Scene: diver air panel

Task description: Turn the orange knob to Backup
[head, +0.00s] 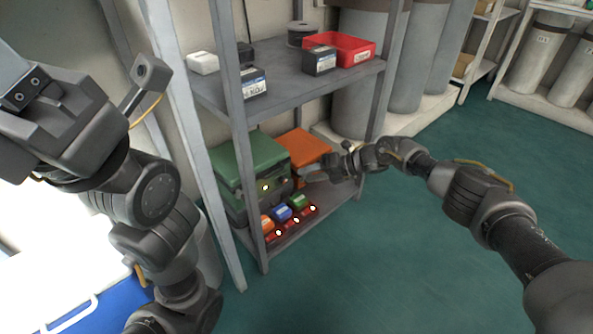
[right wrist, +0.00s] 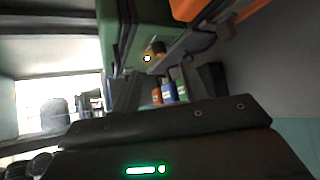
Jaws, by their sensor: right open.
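A green case (head: 248,160) stands on the lower shelf, with a lit spot and small controls on its front face. In the right wrist view, a small orange-brown round piece (right wrist: 158,47) that looks like the knob sits on the case's front beside the lit spot. Its setting and any labels are too small to read. My right gripper (head: 318,177) is open, just right of the case's front and apart from the knob as far as I can tell. My left arm is raised at the left; its fingers cannot be made out.
Grey shelf posts (head: 243,190) frame the opening. A red tray (head: 340,48) is on the upper shelf. The green floor (head: 400,270) is clear.

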